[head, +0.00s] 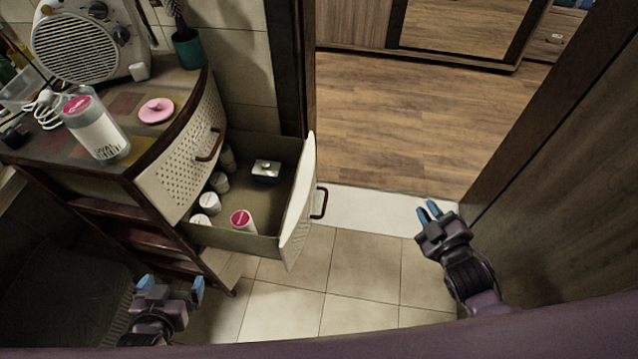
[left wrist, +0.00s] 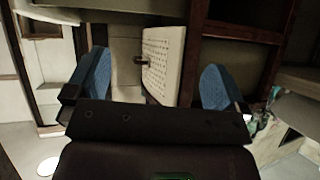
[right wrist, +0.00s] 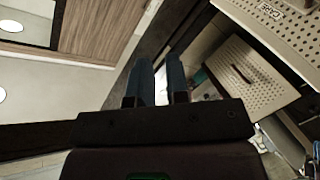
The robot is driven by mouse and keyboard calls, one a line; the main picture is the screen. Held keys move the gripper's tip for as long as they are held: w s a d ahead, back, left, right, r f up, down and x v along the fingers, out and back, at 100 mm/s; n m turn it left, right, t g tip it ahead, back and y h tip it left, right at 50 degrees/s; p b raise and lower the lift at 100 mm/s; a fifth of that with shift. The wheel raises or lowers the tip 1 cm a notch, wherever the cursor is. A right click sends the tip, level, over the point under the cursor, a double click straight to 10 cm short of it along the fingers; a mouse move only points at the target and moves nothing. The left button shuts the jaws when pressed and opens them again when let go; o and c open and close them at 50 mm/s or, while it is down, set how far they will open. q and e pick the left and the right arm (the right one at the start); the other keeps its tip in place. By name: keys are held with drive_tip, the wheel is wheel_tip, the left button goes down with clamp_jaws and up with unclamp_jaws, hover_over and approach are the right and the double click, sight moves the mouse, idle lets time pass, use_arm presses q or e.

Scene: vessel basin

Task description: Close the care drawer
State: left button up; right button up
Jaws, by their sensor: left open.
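The care drawer (head: 262,240) stands pulled out of the cabinet in the head view. Its pale front (head: 298,205) has a dark red-brown handle (head: 320,203) on the outer face. My left gripper (head: 170,285) is open and empty, low and left of the drawer front. A perforated pale panel with a handle (left wrist: 163,60) shows between its fingers in the left wrist view. My right gripper (head: 429,211) is right of the handle and apart from it. Its fingers are close together with a narrow gap.
The tiled floor (head: 365,270) is clear. A dark door (head: 570,150) stands at right.

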drive_tip(key=w+n+y+b, duration=0.1)
drive_tip(key=w+n, duration=0.1)
drive_tip(key=w+a+f+n+t+y+b, duration=0.1)
drive_tip(key=n, duration=0.2)
drive_tip(key=w+n+y, duration=0.1)
drive_tip(key=w+n, duration=0.1)
drive_tip(key=shift+w+a+f+n+b, duration=0.25)
drive_tip(key=shift+w+a+n+b, duration=0.05)
drive_tip(key=shift+a+n+b, duration=0.1)
clamp_jaws()
drive_tip(key=w+a+f+n+g+y+b, duration=0.3)
drive_tip(key=w+f+n+g+y+b, duration=0.25)
drive_tip(key=n, duration=1.15)
drive_tip(key=w+a+f+n+g+y+b, duration=0.3)
drive_tip(key=w+f+n+g+y+b, duration=0.3)
drive_tip(key=n, duration=1)
use_arm(q)
wheel_tip(320, 180, down, 15)
drive_tip(key=s+g, duration=0.1)
drive_tip(key=g, duration=0.1)
drive_tip(key=shift+s+d+m, duration=0.25)
drive_tip(key=shift+s+m, duration=0.1)
drive_tip(key=shift+m, duration=0.05)
use_arm(e)
drive_tip(key=w+a+r+g, duration=0.1)
drive_tip(key=w+a, duration=0.1)
drive_tip(key=a, duration=1.1)
drive_tip(key=shift+a+r+y, duration=0.2)
drive_tip(key=shift+y, duration=0.25)
